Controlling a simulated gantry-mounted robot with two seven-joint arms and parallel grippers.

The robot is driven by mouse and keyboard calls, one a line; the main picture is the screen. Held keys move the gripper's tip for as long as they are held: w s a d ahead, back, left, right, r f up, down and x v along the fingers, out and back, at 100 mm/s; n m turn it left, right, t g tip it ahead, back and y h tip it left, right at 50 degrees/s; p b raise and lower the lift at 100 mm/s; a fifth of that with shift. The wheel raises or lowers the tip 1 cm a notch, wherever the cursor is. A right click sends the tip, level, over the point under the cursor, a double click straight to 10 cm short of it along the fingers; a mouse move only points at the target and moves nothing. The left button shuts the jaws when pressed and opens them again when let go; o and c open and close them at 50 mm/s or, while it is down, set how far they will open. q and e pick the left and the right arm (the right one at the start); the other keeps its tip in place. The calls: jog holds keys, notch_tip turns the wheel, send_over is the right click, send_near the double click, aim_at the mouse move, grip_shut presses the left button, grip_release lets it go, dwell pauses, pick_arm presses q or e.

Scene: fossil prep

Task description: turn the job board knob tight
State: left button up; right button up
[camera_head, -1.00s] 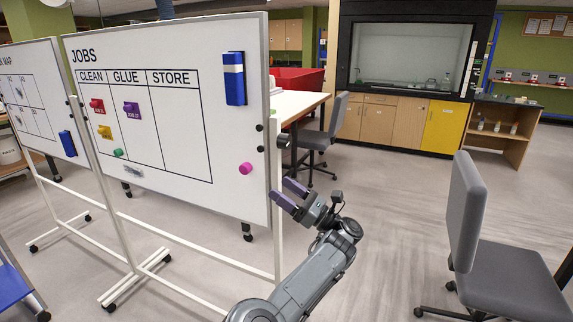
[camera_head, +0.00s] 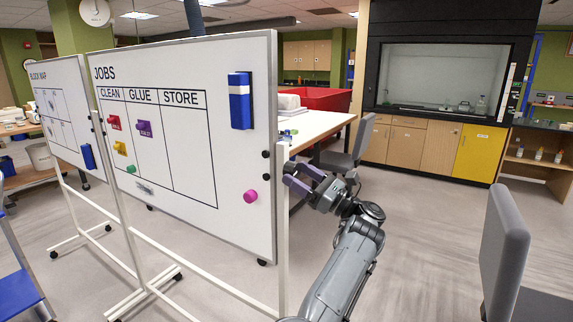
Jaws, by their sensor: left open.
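The JOBS board (camera_head: 240,215) is a white panel on a wheeled stand at the left. A dark knob (camera_head: 290,167) shows at its right post, partly hidden by my gripper. My left gripper (camera_head: 296,175) comes in from below right. Its two purple fingers are apart, with the tips right at the knob. I cannot tell whether they touch it. Nothing is held in it. My right gripper is not in view.
Coloured tags, a blue eraser (camera_head: 240,100) and a magenta magnet (camera_head: 250,196) are on the board. A white table with a red bin (camera_head: 318,98) stands behind the gripper. Grey chairs (camera_head: 503,250) stand right and behind. The floor between is open.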

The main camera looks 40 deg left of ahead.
aim_at(286, 167)
pick_arm(q)
jog(key=shift+x, duration=2.4)
